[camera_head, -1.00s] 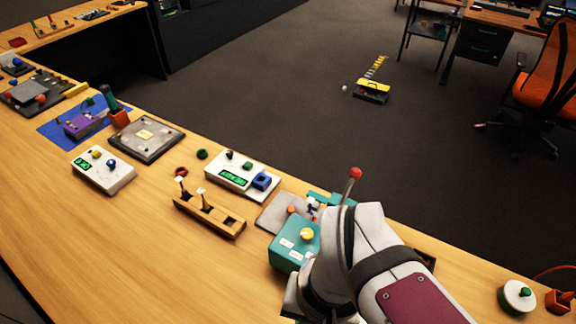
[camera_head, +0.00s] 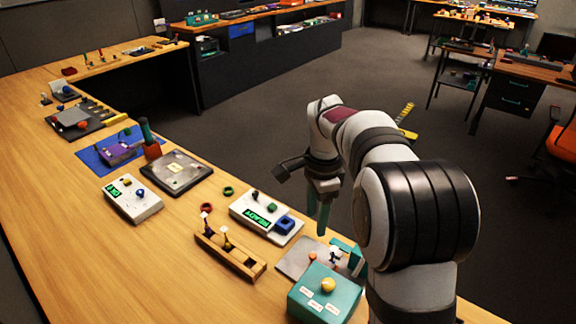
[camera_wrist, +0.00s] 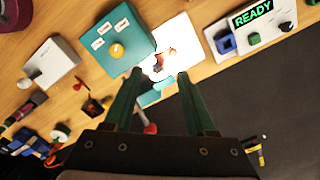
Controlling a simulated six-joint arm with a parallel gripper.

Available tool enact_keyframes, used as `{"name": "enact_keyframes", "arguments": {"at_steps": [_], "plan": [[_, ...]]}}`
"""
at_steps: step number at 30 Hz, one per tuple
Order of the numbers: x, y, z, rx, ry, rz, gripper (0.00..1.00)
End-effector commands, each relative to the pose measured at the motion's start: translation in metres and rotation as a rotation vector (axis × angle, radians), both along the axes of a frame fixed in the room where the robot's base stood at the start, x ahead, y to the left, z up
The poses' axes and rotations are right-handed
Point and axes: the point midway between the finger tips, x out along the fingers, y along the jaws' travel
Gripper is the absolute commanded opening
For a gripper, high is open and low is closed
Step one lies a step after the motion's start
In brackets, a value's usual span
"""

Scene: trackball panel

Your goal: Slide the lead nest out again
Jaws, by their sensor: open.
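No part is clearly marked as the lead nest, so I cannot tell which one it is. A teal box (camera_head: 306,303) with a yellow knob (camera_head: 328,285) and white labels stands by a grey plate (camera_head: 292,262) that bears small orange and dark pieces. Teal blocks (camera_head: 357,262) stand at the plate's far side, partly hidden by my arm. In the wrist view the plate (camera_wrist: 183,38) is bright white beside the teal box (camera_wrist: 105,62), with a teal piece (camera_wrist: 157,93) near it. My gripper (camera_wrist: 160,73) is open and empty, above and beyond the plate in the head view (camera_head: 321,228).
A white box (camera_head: 246,210) with a green READY display and a blue socket block (camera_head: 284,225) stands left of the plate. A wooden rack (camera_head: 228,258) is nearer. A red-tipped lever (camera_wrist: 150,128) lies below the left finger in the wrist view. Dark floor lies beyond the bench edge.

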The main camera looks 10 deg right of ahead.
Motion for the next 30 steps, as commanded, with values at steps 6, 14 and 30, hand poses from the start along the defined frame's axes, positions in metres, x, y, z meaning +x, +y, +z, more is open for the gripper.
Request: {"name": "enact_keyframes", "arguments": {"at_steps": [6, 14, 30], "plan": [[0.039, -0.012, -0.033, -0.022, 0.001, -0.148, 0.57], [0.037, -0.012, -0.100, -0.021, 0.002, -0.147, 0.57], [0.038, -0.012, -0.182, -0.021, -0.004, -0.145, 0.57]]}}
